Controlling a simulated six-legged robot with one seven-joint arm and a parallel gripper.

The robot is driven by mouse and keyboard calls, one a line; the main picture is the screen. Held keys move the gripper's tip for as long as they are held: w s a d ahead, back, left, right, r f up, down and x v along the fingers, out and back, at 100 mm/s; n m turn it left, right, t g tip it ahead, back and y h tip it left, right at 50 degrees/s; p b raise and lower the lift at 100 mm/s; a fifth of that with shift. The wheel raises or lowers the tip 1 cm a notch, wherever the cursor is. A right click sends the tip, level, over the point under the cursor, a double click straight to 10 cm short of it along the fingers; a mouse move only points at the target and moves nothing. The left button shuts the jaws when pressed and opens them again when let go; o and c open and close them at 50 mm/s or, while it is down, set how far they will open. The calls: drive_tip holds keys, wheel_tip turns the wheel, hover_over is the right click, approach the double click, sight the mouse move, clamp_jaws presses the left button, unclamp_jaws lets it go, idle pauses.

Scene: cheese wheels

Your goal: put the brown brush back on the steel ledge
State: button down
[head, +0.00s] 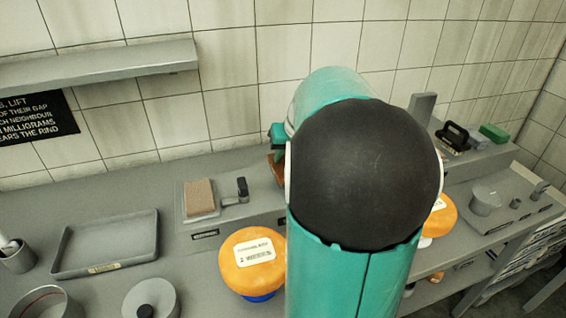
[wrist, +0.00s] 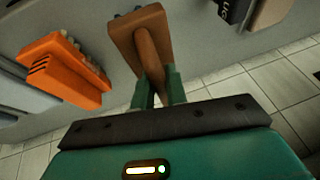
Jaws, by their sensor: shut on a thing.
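My gripper (wrist: 158,82) is shut on the handle of the brown brush (wrist: 140,32) in the wrist view. The handle sits between the two green fingers, and the wider brown block lies beyond the fingertips. In the head view a small part of the brush (head: 276,172) shows left of my arm, over the back of the bench; my arm hides most of it and the fingers. A grey steel ledge (head: 262,206) runs along the wall, raised above the bench. My arm covers its middle. I cannot tell whether the brush touches it.
A brown pad on a small plate (head: 200,198) stands on the ledge's left part. A black-handled tool (head: 453,137) and green block (head: 494,133) stand at right. Orange cheese wheels (head: 252,262) are in front. A tray (head: 107,243) lies left. An orange object (wrist: 62,68) shows in the wrist view.

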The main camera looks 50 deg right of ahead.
sight(278, 169)
drive_tip(key=shift+f, duration=1.3)
drive_tip(key=shift+s+f, duration=0.1)
drive_tip(key=shift+f, duration=0.05)
drive_tip(key=c, duration=1.4)
unclamp_jaws()
